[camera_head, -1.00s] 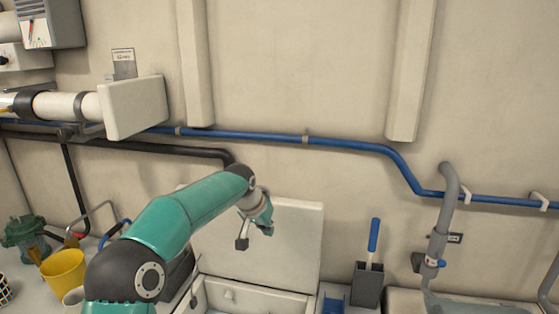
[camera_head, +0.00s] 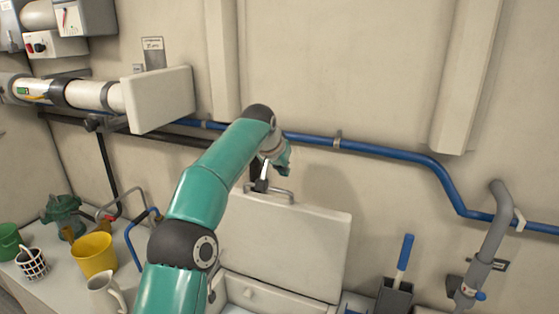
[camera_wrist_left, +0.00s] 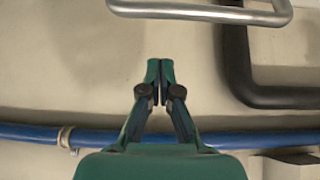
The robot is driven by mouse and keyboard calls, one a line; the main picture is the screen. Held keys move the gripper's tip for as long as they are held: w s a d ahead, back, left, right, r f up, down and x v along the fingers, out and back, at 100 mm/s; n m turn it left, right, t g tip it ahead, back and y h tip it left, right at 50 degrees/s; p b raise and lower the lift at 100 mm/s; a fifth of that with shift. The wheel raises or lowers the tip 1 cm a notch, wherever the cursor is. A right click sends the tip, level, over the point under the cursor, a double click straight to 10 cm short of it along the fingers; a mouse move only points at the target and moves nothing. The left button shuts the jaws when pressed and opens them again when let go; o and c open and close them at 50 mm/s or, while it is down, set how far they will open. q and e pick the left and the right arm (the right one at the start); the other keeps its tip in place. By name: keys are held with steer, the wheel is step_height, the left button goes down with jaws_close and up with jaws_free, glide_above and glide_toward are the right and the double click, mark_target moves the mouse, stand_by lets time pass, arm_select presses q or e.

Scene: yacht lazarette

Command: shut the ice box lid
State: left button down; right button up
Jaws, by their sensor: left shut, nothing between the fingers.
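The ice box lid (camera_head: 300,240) is a pale panel that stands open and upright against the wall behind the box. A metal bar handle (camera_head: 283,192) sits on its top edge and shows at the top of the left wrist view (camera_wrist_left: 200,12). The ice box (camera_head: 270,298) is open below, partly hidden by my left arm. My right gripper is not in view.
A blue pipe (camera_head: 390,156) runs along the wall behind my left gripper. A yellow bucket (camera_head: 94,254), a white mug (camera_head: 103,293) and a basket (camera_head: 32,263) stand at the left. A grey holder with a blue-handled tool (camera_head: 404,252) stands right of the lid.

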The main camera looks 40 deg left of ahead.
mark_target(279, 200)
arm_select(q)
steer(key=shift+s+d+f+b, duration=0.15)
steer(key=shift+s+f+b, duration=0.5)
steer(key=shift+f+b, duration=0.3)
steer(key=shift+s+d, duration=0.1)
steer(key=shift+s, duration=0.3)
steer(key=shift+s+d+f, duration=0.1)
steer(key=shift+s+f, duration=0.05)
steer(key=shift+s, duration=0.4)
steer(key=shift+d+b, duration=0.1)
steer(key=shift+b, duration=0.2)
